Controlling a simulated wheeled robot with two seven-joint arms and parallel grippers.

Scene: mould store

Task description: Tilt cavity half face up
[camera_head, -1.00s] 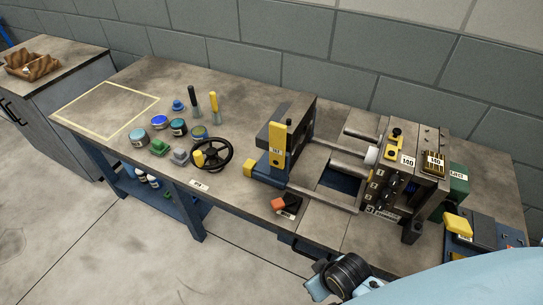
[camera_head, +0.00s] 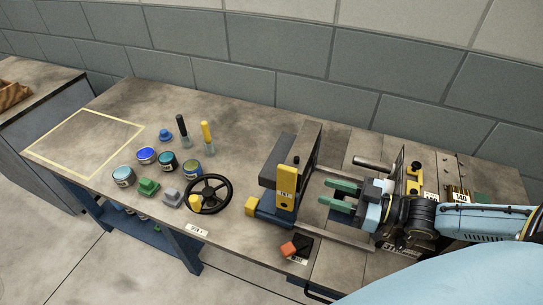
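The mould stands on the bench in two parts. The part on the left is a dark block (camera_head: 311,150) with a yellow plate (camera_head: 286,184) on its front, upright on a blue base. The part on the right (camera_head: 413,175) carries a yellow latch and is largely hidden behind my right arm. I cannot tell which is the cavity half. My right gripper (camera_head: 334,194) is over the gap between the two parts, its two green fingers apart and pointing left at the dark block, with nothing seen between them. My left gripper is not in view.
A black handwheel (camera_head: 210,194) with a yellow knob stands left of the mould. Several paint cans (camera_head: 147,155) and two brushes (camera_head: 206,136) are further left. An orange and black item (camera_head: 297,246) lies at the front edge. The yellow-outlined area (camera_head: 85,141) is clear.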

